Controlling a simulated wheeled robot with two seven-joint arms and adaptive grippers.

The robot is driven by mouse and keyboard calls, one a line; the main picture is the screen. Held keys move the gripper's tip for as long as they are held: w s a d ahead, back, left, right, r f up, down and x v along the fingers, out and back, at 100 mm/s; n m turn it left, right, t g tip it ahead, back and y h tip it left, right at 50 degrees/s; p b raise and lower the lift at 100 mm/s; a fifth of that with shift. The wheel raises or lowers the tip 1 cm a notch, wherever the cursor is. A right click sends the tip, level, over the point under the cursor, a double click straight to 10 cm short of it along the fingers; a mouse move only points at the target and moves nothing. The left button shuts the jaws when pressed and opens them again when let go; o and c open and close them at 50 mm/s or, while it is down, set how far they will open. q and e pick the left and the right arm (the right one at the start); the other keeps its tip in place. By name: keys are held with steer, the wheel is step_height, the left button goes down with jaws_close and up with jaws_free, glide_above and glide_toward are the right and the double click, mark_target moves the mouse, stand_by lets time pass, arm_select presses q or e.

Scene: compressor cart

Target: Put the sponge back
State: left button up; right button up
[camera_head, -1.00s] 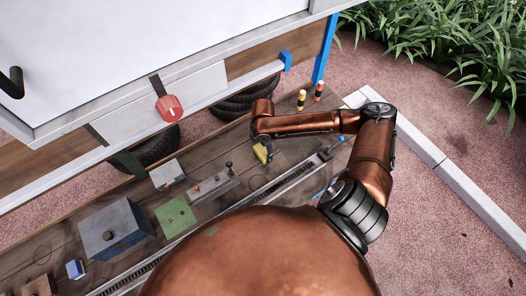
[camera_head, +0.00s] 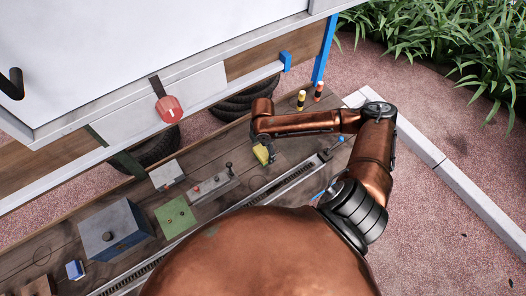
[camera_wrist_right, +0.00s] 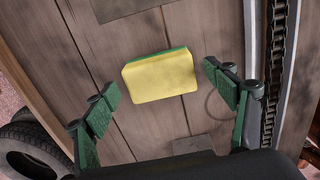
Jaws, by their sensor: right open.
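A yellow sponge with a green layer lies on the wooden deck; it shows in the head view (camera_head: 262,154) and in the right wrist view (camera_wrist_right: 160,77). My right gripper (camera_wrist_right: 164,88) is open, with one green-padded finger on each side of the sponge. Both fingers look apart from it, and nothing is between them but the sponge ahead. In the head view my right gripper (camera_head: 266,152) is mostly hidden under my copper arm. My left gripper is not in view.
Several things stand on the deck: a grey box (camera_head: 114,231), a green plate (camera_head: 176,215) and a grey block (camera_head: 168,174). A chain rail (camera_head: 270,192) runs along the near side. Two small bottles (camera_head: 310,97) stand beyond my forearm. Tires lie behind.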

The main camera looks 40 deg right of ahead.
mark_target(263, 152)
step_height(263, 152, up, 10)
steer(key=p, duration=0.1)
steer(key=shift+r, duration=0.2)
stand_by(1.7)
